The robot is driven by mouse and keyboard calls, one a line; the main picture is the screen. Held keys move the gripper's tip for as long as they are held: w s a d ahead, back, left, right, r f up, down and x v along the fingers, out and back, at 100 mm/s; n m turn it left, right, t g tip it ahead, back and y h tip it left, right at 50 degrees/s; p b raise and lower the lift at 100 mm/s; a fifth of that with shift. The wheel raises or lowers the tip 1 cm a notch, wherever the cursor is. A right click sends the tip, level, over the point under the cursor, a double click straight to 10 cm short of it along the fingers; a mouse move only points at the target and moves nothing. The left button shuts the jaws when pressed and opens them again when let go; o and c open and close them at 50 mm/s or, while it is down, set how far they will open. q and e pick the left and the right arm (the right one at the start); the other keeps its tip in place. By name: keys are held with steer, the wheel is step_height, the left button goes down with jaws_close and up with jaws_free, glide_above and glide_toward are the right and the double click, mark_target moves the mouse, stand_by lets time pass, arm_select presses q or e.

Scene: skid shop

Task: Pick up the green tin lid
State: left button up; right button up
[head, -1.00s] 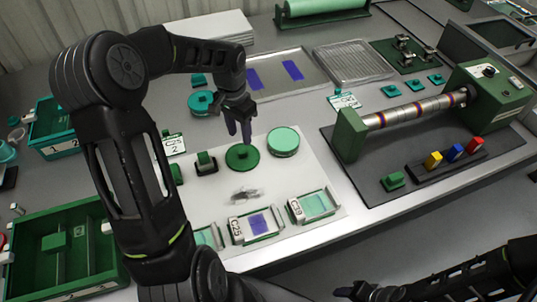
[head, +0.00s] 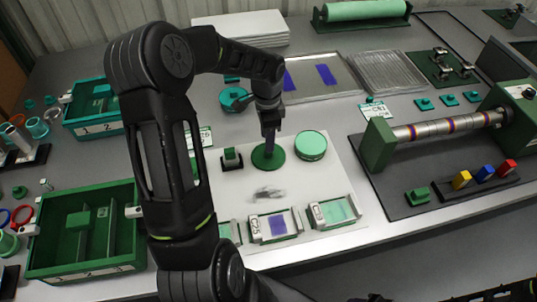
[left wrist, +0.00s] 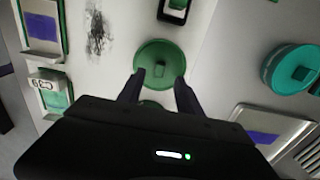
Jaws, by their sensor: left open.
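The green tin lid (head: 276,163) is a dark green disc lying flat on the white sheet (head: 300,180). In the left wrist view the lid (left wrist: 149,52) shows a small square knob at its middle. My left gripper (head: 269,148) is open and points down just above the lid, hiding part of it in the head view. In the left wrist view my left gripper (left wrist: 157,86) has its fingertips spread at the near edge of the lid. I cannot tell whether they touch it. Only a dark part of my right arm shows at the bottom right.
A pale green round tin (head: 311,144) stands close to the lid's right. Small framed plates (head: 334,211) line the sheet's front edge. A teal round tin (head: 233,98) and a metal tray (head: 302,90) are behind.

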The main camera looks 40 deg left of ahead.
arm_select(q)
step_height(320, 180, down, 5)
steer(key=shift+s+f+p, duration=0.1)
steer(key=shift+p, duration=0.35)
steer(key=shift+c, duration=0.3)
stand_by(0.3)
jaws_close()
stand_by(0.5)
